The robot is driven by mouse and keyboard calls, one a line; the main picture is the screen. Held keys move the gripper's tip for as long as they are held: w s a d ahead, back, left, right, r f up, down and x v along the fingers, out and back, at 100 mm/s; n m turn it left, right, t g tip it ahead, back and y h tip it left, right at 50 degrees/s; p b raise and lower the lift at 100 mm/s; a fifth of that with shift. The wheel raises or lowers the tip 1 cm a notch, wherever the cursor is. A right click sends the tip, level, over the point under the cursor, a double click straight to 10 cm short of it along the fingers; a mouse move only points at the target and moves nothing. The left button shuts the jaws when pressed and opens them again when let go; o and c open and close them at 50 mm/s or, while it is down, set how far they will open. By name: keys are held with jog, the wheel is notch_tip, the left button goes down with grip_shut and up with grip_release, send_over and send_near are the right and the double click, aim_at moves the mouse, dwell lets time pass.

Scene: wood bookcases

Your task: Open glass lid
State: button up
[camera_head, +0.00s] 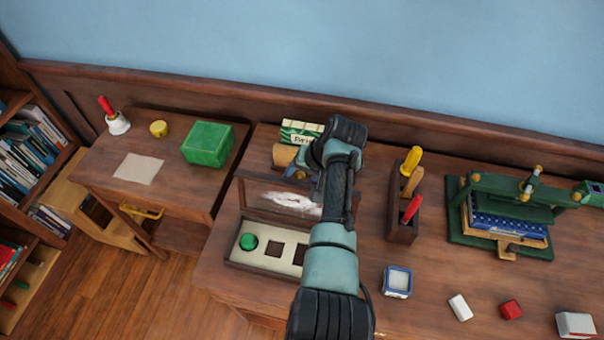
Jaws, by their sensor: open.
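A shallow wooden case (235,252) lies on the right-hand table. Its pale insert has square recesses, and a green round piece (248,242) sits at the left. The glass lid (262,199), wood-framed with a white glare, stands raised along the case's back edge. My arm covers the right part of the case and lid. My gripper (300,172) is just behind the lid's upper edge, partly hidden by my wrist. It is open; its fingertips are hard to make out, and I cannot tell whether it touches the lid.
A tan cylinder (285,156) and a green-and-white box (301,132) stand close behind my gripper. A blue-edged container (397,282) and small blocks lie in front.

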jog(key=v, duration=1.3)
